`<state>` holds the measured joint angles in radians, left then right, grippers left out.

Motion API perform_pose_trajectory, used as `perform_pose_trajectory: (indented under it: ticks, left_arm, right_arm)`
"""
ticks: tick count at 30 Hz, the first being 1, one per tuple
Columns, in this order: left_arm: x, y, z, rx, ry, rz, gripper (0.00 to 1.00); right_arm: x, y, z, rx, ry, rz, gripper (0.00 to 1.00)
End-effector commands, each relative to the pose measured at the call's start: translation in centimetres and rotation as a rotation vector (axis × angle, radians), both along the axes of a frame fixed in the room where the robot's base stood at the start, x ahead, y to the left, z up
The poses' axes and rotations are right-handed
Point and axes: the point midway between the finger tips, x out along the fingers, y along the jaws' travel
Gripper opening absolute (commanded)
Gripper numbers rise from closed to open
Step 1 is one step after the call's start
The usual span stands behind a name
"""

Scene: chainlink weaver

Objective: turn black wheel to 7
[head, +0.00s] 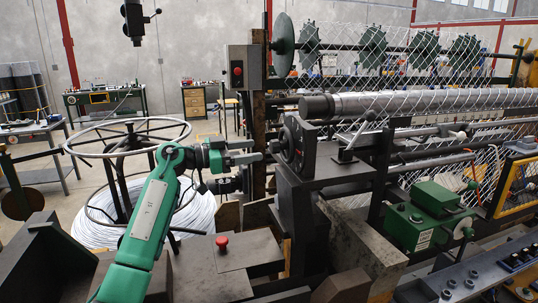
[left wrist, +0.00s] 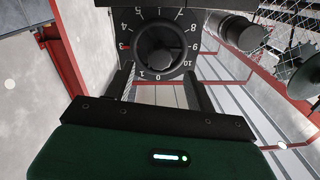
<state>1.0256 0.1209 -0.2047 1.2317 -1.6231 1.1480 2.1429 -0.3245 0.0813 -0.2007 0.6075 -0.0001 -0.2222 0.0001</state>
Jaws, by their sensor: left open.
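The black wheel (left wrist: 160,49) is a round knob on a black dial plate with white numbers around it. It fills the upper middle of the left wrist view; 0 and 1 show below it, and a red mark shows at its left near 3. In the head view the wheel (head: 291,145) sits edge-on on the machine's dark post. My left gripper (head: 257,151) is open just left of the wheel, pointing at it. Its fingers flank the lower part of the dial in the left wrist view, apart from the knob. The wheel's exact reading is unclear. My right gripper is out of view.
A red-button box (head: 237,72) stands on a post behind the gripper. A thick metal roller (head: 345,104) and wire mesh extend to the right. A wire coil (head: 155,215) lies at the left below my arm. A green box (head: 428,215) sits at the right.

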Motion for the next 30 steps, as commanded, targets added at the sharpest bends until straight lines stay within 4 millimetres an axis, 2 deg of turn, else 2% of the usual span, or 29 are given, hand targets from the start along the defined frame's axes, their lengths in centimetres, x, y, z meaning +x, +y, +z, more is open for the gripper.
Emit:
perform_pose_trajectory:
  ticks: [1, 3, 6, 9, 15, 22, 28, 29, 30]
  left_arm:
    - [0.3, -1.2, -0.3, -0.001, -0.001, -0.003, 0.56]
    - [0.8, -2.4, -0.2, -0.002, -0.001, -0.002, 0.56]
    - [1.3, -3.8, -0.1, -0.002, -0.002, -0.001, 0.56]
    - [1.8, -4.8, -0.1, -0.003, -0.002, 0.001, 0.56]
    - [2.1, -5.6, 0.0, -0.001, -0.001, 0.001, 0.56]
    - [2.1, -5.6, 0.0, -0.001, -0.001, 0.001, 0.56]
    - [2.1, -5.6, 0.0, -0.001, -0.001, 0.001, 0.17]
    - [2.1, -5.6, 0.0, -0.001, -0.001, 0.001, 0.11]
    - [2.1, -5.6, 0.0, -0.001, -0.001, 0.001, 0.11]
  right_arm:
    - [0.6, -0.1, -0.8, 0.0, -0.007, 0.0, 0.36]
    - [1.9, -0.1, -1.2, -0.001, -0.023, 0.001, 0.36]
    - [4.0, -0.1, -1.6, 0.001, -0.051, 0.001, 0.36]
    - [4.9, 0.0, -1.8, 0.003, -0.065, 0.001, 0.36]
    - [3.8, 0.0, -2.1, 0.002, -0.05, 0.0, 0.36]
    - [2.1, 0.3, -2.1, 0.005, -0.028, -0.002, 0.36]
    - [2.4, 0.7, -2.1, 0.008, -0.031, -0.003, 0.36]
    - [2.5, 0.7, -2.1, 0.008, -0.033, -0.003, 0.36]
    - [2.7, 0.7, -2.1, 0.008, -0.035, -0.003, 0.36]
